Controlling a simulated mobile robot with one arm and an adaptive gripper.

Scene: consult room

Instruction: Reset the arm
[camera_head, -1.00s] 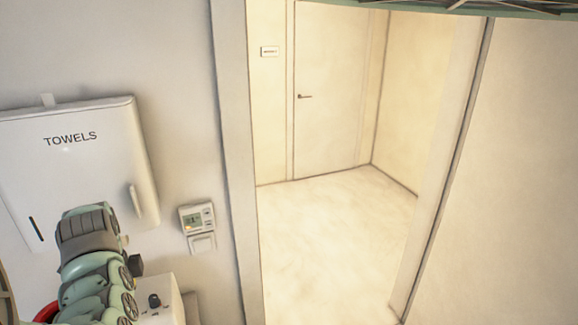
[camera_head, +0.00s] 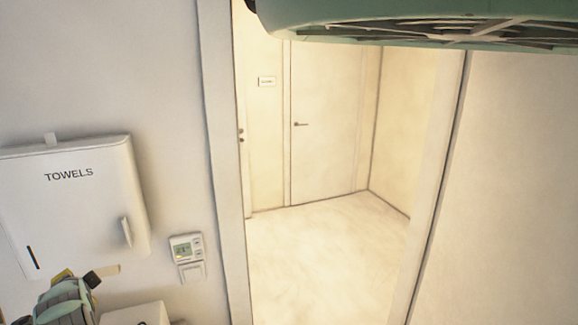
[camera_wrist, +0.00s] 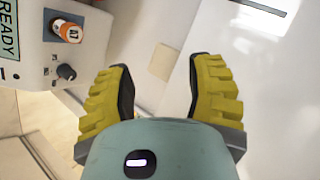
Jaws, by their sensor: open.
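My gripper (camera_wrist: 160,90) shows in the wrist view with its two yellow ridged fingers spread wide apart and nothing between them. In the head view, part of my arm and gripper shows at the lower left, below the towel dispenser (camera_head: 78,205). The gripper is cut off there by the bottom edge of the picture.
A thermostat (camera_head: 186,248) hangs right of the dispenser. An open doorway shows clear pale floor (camera_head: 320,260) and a closed door (camera_head: 325,125).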

